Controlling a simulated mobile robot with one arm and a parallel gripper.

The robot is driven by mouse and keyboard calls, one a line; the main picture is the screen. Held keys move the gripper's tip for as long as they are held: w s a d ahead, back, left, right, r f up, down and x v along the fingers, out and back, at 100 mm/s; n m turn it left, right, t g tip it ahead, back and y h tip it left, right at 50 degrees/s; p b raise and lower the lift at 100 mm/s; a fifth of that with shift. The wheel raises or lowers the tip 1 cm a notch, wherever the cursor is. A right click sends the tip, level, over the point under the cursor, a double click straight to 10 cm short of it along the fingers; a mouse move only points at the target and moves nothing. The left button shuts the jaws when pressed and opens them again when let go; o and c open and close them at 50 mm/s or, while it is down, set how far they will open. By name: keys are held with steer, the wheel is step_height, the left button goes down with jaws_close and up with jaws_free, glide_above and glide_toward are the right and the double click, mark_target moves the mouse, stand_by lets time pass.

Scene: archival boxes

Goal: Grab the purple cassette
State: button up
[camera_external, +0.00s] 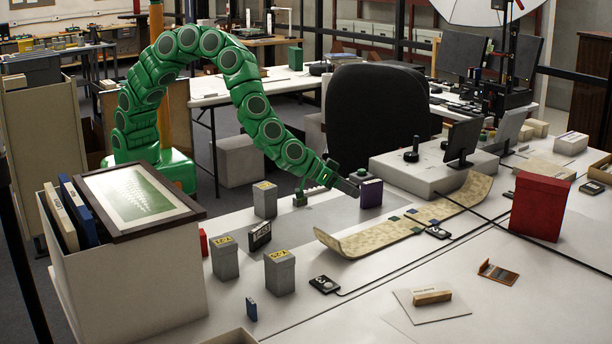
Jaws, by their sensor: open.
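The purple cassette (371,194) stands upright on the white table, near the middle of the external view. It is a small dark purple block with a pale mark on its front. My green segmented arm arches down from the upper left. My gripper (347,187) is at its end, just left of the cassette and at about its height in the picture. The gripper is open, and nothing shows between its fingers. The fingers are small and dark here, so I cannot tell whether one touches the cassette.
Grey boxes with yellow labels (280,272) and a black cassette (260,236) stand to the left. A curved beige strip (400,228) lies to the right. A grey console (425,172) is behind it. A red box (539,207) stands far right. A large white bin (135,285) fills the left front.

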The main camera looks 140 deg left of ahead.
mark_target(363, 188)
steer(key=s+a+f+n+g+y, duration=0.1)
steer(key=s+a+f, duration=0.1)
steer(key=s+a, duration=0.2)
steer(key=s+a+f+n+g+y, duration=0.1)
steer(key=s+a+f+g, duration=0.1)
steer(key=s+a, duration=0.2)
steer(key=s+a+f+n+g+y, duration=0.1)
steer(key=s+a+f+g+y, duration=0.1)
steer(key=a, duration=0.4)
steer(key=shift+s+f, duration=0.25)
steer(key=shift+s, duration=0.25)
steer(key=shift+s+f, duration=0.25)
steer(key=shift+s, duration=0.25)
steer(key=shift+x, duration=1.3)
steer(key=a, duration=0.1)
steer(key=a+f, duration=0.1)
steer(key=a, duration=0.1)
steer(key=shift+s+f, duration=0.25)
steer(key=shift+f, duration=0.1)
steer(key=shift+x, duration=0.9)
jaws_close()
